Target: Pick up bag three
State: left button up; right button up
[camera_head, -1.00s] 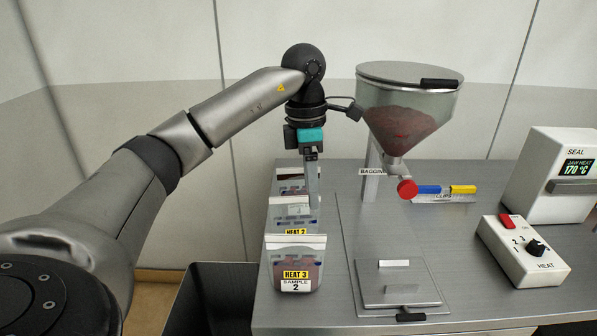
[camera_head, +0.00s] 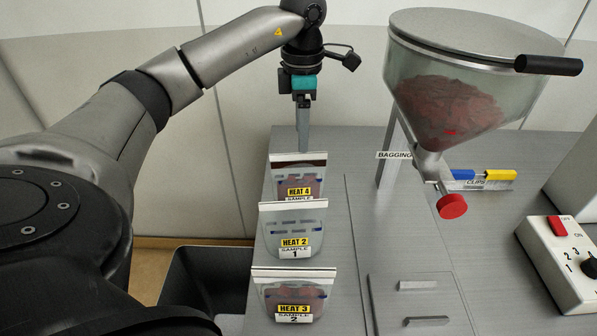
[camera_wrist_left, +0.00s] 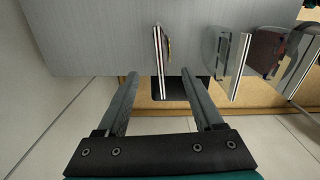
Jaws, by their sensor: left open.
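The middle bag (camera_head: 292,225) reads HEAT 2, SAMPLE 1, and the front bag (camera_head: 293,290) reads HEAT 3, SAMPLE 2. My left gripper (camera_head: 303,148) points down behind the back bag, empty. In the left wrist view, its open fingers (camera_wrist_left: 160,90) have the nearest bag (camera_wrist_left: 160,60) edge-on ahead between them, apparently untouched. My right gripper is out of view.
A glass hopper (camera_head: 455,95) with a red-capped spout stands right of the bags. A flat plate with handles (camera_head: 420,290) lies below it. Clips (camera_head: 480,175) and a heat control box (camera_head: 565,255) are further right. A dark bin (camera_head: 205,285) stands left of the bench.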

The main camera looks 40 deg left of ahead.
aim_at(299, 159)
pick_arm(q)
notch_tip(299, 159, down, 5)
jog(key=shift+r, duration=0.1)
jog(key=shift+s+a+f, duration=0.1)
jog(key=shift+f, duration=1.25)
jog(key=shift+s+a+f, duration=0.1)
jog(key=shift+f, duration=1.25)
jog(key=shift+c, duration=0.3)
grip_shut()
